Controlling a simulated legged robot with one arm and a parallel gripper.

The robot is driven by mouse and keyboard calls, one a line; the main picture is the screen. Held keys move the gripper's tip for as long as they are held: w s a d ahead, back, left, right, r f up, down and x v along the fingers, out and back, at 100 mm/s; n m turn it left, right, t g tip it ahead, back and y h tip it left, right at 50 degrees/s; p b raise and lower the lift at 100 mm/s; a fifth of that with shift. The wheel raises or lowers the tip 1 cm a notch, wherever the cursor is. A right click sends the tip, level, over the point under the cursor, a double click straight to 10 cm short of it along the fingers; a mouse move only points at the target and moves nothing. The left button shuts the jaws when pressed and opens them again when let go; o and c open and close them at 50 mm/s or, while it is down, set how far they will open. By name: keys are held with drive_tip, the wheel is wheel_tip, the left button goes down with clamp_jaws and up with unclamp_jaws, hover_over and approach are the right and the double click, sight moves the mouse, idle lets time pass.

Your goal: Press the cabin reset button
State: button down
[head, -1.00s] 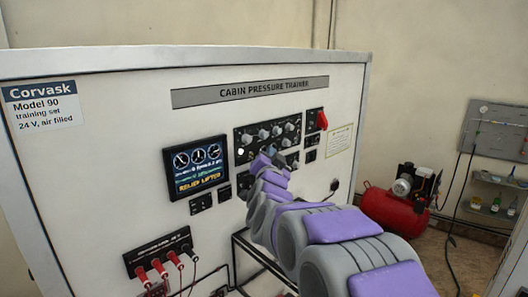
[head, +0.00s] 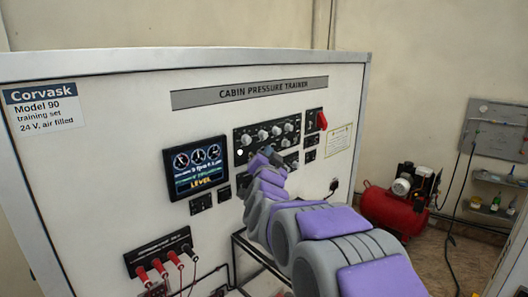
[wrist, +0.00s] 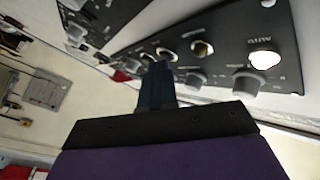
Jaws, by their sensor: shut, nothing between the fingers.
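The dark control panel (head: 283,129) on the trainer carries several grey knobs and a lit white round lamp or button (head: 240,153) at its left. I cannot read which one is the cabin reset button. My gripper (head: 268,153) is shut and empty at the panel's lower edge. In the wrist view its narrow dark tip (wrist: 157,75) overlaps the panel by the small knobs; I cannot tell whether it touches.
A screen (head: 196,167) left of the panel reads LEVEL. A red switch guard (head: 321,120) stands to its right. Red plugs and leads (head: 158,268) stick out at lower left. A red compressor (head: 392,211) stands on the floor at right.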

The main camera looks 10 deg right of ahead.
drive_tip(key=shift+d+f, duration=0.1)
idle(0.3)
drive_tip(key=shift+s+d+b, duration=0.25)
drive_tip(key=shift+s+b, duration=0.3)
drive_tip(key=shift+s, duration=0.1)
drive_tip(key=shift+f, duration=0.1)
drive_tip(key=s+d+b, duration=0.1)
drive_tip(key=s, duration=0.1)
drive_tip(key=s+d+b, duration=0.1)
drive_tip(key=s+d, duration=0.1)
drive_tip(key=shift+b, duration=0.3)
idle(0.5)
